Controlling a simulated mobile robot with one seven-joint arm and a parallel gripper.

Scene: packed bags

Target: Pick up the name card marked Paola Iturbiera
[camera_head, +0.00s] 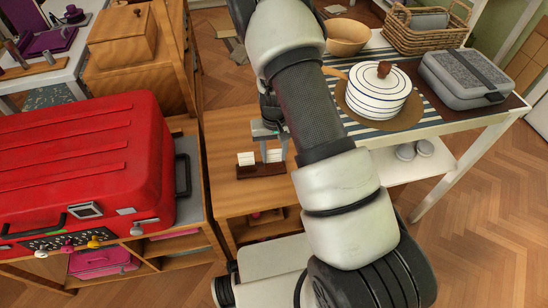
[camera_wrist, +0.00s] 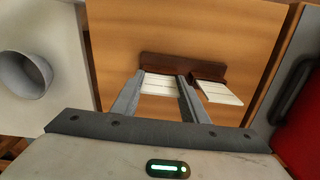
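A dark wooden card holder (camera_head: 262,171) stands on the low wooden table; it also shows in the wrist view (camera_wrist: 160,62). It holds two white cards or card stacks side by side. One card (camera_wrist: 160,84) shows between my gripper's fingers, and the other card (camera_wrist: 217,92) is outside them, nearer the red suitcase. In the head view the outside card (camera_head: 246,158) is on the left and the other card (camera_head: 274,155) is under my gripper (camera_head: 270,145). My gripper (camera_wrist: 162,78) is open, its fingers apart. I cannot read any names or tell whether the fingers touch the card.
A large red suitcase (camera_head: 85,165) lies left of the table (camera_head: 232,198). On the right, a white-legged table (camera_head: 455,124) bears a striped pot (camera_head: 377,98), a grey case (camera_head: 462,78) and a wicker basket (camera_head: 420,38).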

